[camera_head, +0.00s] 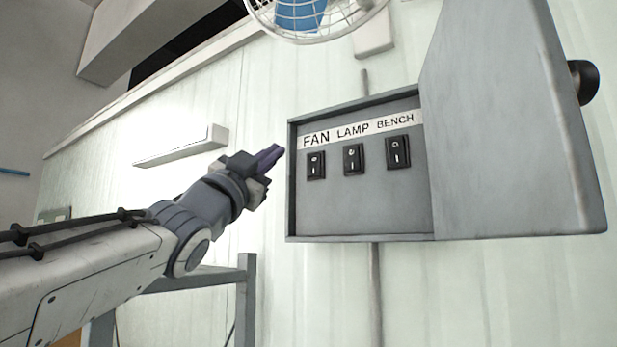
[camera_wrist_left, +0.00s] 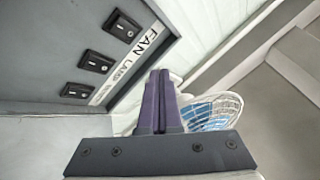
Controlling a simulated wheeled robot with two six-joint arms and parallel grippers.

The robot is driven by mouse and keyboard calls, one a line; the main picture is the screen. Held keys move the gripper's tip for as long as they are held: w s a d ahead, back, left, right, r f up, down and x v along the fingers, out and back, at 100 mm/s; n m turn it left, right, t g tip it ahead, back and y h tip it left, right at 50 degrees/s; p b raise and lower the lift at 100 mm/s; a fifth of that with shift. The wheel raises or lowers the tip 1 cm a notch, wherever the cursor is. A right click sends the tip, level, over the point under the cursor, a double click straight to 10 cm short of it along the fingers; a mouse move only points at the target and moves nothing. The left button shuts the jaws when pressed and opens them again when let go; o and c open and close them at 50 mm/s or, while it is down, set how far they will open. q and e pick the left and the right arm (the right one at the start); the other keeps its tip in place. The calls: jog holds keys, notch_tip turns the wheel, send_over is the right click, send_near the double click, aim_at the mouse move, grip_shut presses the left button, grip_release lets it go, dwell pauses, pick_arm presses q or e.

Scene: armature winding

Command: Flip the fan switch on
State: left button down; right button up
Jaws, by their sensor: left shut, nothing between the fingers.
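The fan switch (camera_head: 316,165) is a black rocker under the word FAN, the leftmost switch in an open grey box (camera_head: 365,215) on the wall. It also shows in the left wrist view (camera_wrist_left: 121,26), at the upper left. My left gripper (camera_head: 277,151) is shut and empty, with purple fingers. In the head view it is just left of the box's left edge, apart from the switch. In the left wrist view its closed fingers (camera_wrist_left: 158,100) point to the right of the switch row. My right gripper is not in view.
The lamp switch (camera_head: 353,159) and bench switch (camera_head: 398,153) sit right of the fan switch. The box's door (camera_head: 510,130) stands open on the right. A caged fan (camera_head: 318,18) is above on the wall. A grey frame (camera_head: 246,300) stands below my left arm.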

aim_at(312, 165)
pick_arm(q)
jog(key=shift+w+d+f+p, duration=0.2)
jog(key=shift+w+d, duration=0.65)
jog(key=shift+w, duration=0.3)
jog(key=shift+w+d+f+p, duration=0.15)
jog(key=shift+w+d, duration=0.7)
jog(key=shift+w, duration=0.3)
jog(key=shift+w+d+f+p, duration=0.2)
jog(key=shift+w+d, duration=0.65)
jog(key=shift+w, duration=0.3)
jog(key=shift+w, duration=0.1)
jog(key=shift+w+d, duration=0.2)
jog(key=shift+w, duration=0.05)
jog(key=shift+w+d+f, duration=0.1)
jog(key=shift+w+d, duration=0.1)
jog(key=shift+w, duration=0.05)
jog(key=shift+s, duration=0.1)
jog(key=shift+s+a+b, duration=0.35)
jog(key=shift+s+a, duration=0.05)
jog(key=shift+s, duration=0.15)
